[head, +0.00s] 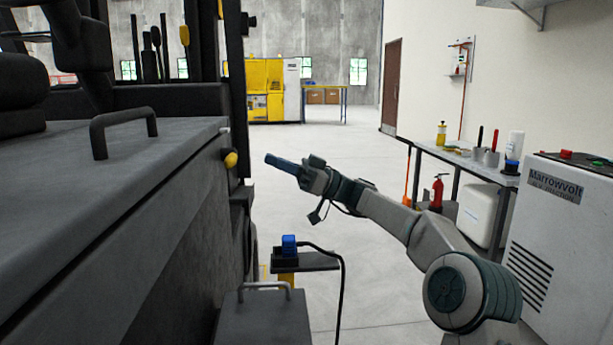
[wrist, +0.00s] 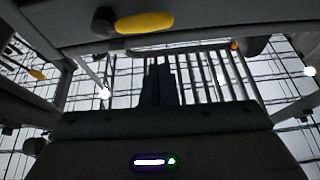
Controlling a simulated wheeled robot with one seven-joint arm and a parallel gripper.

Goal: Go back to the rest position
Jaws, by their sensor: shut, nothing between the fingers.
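My gripper (head: 283,164) is stretched out to the left in the head view, in the open aisle beside the dark machine (head: 130,200). Its fingers are shut and hold nothing. A yellow knob (head: 230,159) sticks out from the machine's side, a short gap left of the fingertips. In the wrist view, my shut fingers (wrist: 158,75) point up the picture, and a yellow handle-like part (wrist: 145,22) shows above them on a dark surface.
A small stand (head: 305,262) with a blue-topped plug and black cable is below my gripper. A white extraction cabinet (head: 570,240) and a side bench (head: 465,160) with bottles and tools stand at right. A fire extinguisher (head: 437,193) is near the bench.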

